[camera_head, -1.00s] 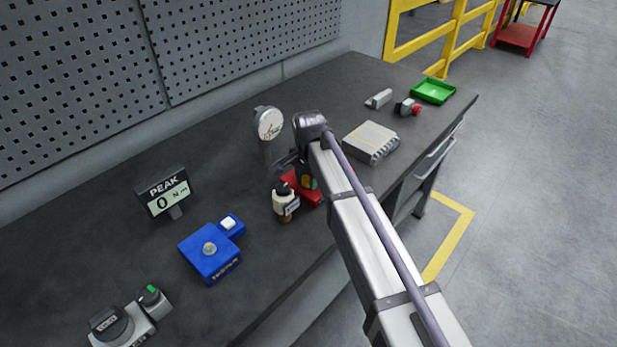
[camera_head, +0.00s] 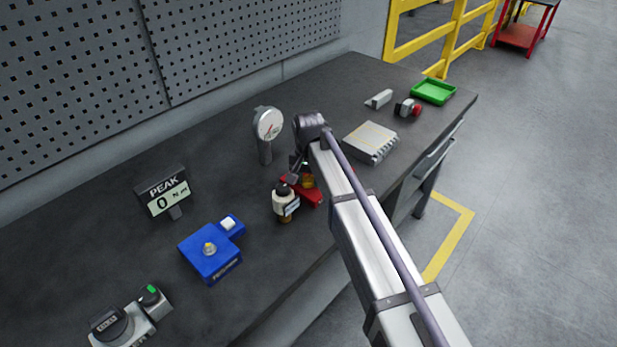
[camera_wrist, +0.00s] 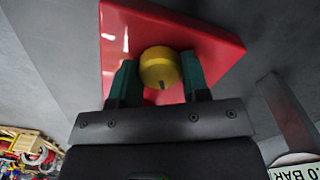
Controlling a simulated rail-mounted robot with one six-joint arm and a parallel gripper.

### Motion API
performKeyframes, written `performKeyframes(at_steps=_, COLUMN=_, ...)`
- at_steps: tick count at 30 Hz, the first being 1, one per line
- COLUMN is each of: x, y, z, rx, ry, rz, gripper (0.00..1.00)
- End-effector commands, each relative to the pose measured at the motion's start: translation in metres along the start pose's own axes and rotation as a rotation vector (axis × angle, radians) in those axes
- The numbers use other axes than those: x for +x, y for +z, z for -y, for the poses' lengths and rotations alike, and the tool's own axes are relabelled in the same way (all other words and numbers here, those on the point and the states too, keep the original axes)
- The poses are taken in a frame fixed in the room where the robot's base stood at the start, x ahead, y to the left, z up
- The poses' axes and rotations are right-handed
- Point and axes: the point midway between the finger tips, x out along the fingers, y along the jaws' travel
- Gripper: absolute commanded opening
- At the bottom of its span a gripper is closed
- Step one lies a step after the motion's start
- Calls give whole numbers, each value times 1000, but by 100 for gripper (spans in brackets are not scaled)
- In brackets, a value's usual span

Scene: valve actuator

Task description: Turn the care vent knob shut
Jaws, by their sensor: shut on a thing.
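The vent knob is a round yellow knob (camera_wrist: 160,68) on a red base plate (camera_wrist: 205,35) in the wrist view. My gripper (camera_wrist: 158,80) has its two green fingers on either side of the knob and is shut on it. A small dark mark shows on the knob's near edge. In the head view the knob (camera_head: 308,181) is partly hidden under my wrist, and the red base (camera_head: 316,197) shows below it. A cream bottle-shaped part with a dark top (camera_head: 285,201) stands beside the red base.
A pressure gauge (camera_head: 268,124) stands just behind my gripper. A blue block (camera_head: 211,262) and a peak display reading 0 (camera_head: 165,194) are at left. A ribbed grey box (camera_head: 371,142) and a green tray (camera_head: 433,91) lie to the right.

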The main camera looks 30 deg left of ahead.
Motion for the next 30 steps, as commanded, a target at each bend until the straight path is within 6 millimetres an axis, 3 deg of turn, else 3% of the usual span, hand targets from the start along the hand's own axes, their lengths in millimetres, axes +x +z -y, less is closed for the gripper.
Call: performKeyframes(at_steps=30, x=0, y=1, z=0, rx=-917, ry=0, rz=1, gripper=19)
